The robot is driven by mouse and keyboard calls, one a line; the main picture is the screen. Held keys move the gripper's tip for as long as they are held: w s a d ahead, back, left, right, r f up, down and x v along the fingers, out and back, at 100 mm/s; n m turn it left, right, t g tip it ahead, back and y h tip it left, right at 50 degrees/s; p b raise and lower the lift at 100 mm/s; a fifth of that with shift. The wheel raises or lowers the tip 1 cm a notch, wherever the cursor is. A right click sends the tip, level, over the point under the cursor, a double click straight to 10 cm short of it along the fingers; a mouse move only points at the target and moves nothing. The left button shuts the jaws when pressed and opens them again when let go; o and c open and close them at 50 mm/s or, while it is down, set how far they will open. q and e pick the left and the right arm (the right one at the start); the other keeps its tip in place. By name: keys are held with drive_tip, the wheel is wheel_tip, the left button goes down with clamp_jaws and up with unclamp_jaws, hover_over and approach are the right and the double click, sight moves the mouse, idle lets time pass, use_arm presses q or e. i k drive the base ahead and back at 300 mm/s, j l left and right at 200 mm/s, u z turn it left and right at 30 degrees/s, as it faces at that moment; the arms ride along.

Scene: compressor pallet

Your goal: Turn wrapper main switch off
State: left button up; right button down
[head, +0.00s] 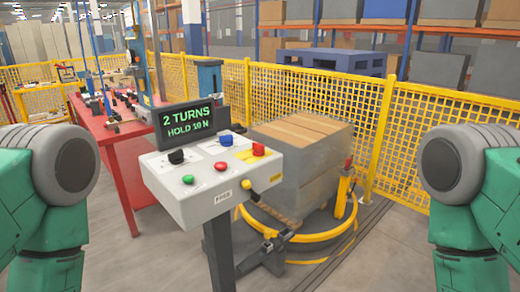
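The wrapper's control box (205,205) is a light grey console on a dark post in the middle of the head view. Its screen (188,124) reads "2 TURNS HOLD 10 N" in green. A red knob on a yellow base (258,150), which looks like the main switch, is at the box's right end; its setting is too small to read. Also on top are a black knob (176,157), a blue knob (226,140), a green button (188,180) and a red button (221,166). Green arm parts show at both sides; neither gripper is in view.
A yellow knob (247,185) sticks out of the box's front. Behind it, a wrapped load of boxes (307,160) stands inside a yellow ring (325,236). A red table (115,130) with parts is at left. Yellow mesh fence (310,95) closes off the back and right.

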sight(258, 148)
drive_tip(key=i+l+u, duration=0.1)
drive_tip(key=u, duration=0.3)
drive_tip(key=i+l+u, duration=0.1)
drive_tip(key=l+u, duration=0.45)
drive_tip(key=u, duration=0.25)
drive_tip(key=i, duration=0.05)
